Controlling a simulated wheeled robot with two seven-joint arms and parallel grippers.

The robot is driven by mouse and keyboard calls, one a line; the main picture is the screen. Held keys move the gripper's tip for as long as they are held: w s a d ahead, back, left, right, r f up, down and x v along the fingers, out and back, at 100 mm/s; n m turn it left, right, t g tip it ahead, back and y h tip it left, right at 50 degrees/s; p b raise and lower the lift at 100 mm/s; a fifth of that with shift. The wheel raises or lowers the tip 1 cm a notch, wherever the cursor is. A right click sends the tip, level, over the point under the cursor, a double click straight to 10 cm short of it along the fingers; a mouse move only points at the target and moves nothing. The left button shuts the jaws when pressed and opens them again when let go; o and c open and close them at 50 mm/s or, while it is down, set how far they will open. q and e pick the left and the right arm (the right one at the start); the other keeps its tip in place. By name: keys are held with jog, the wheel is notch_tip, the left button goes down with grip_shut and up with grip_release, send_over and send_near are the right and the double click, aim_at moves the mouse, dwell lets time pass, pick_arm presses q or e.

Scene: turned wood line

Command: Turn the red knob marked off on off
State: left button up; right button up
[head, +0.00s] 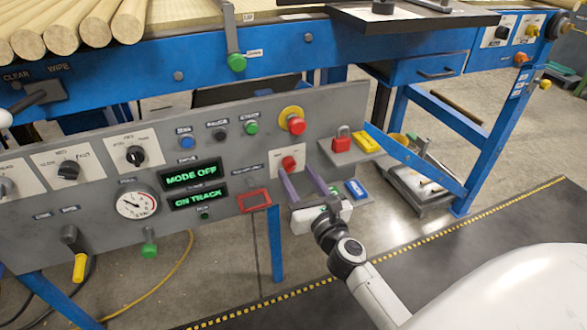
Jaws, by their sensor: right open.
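The red knob (289,163) sits on a white plate on the right part of the grey control panel (225,150). Its small lettering is too fine to read. A green display on the panel reads MODE OFF (191,176). My right gripper (296,171) is open, its two purple-grey fingers reaching toward the panel from below right. The fingertips are close to the knob, one near its lower edge and one to its right. I cannot tell whether they touch it.
A red-and-yellow mushroom button (293,121) is above the knob. A red padlock (342,141) and a yellow block (366,142) rest on a grey shelf to the right, a blue block (357,189) lower. A red frame (254,200) is left of the fingers. Open floor lies right.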

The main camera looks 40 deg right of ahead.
aim_at(292, 168)
jog(key=shift+x, duration=1.2)
jog(key=shift+w, duration=0.35)
jog(key=shift+c, duration=0.4)
jog(key=c, duration=1)
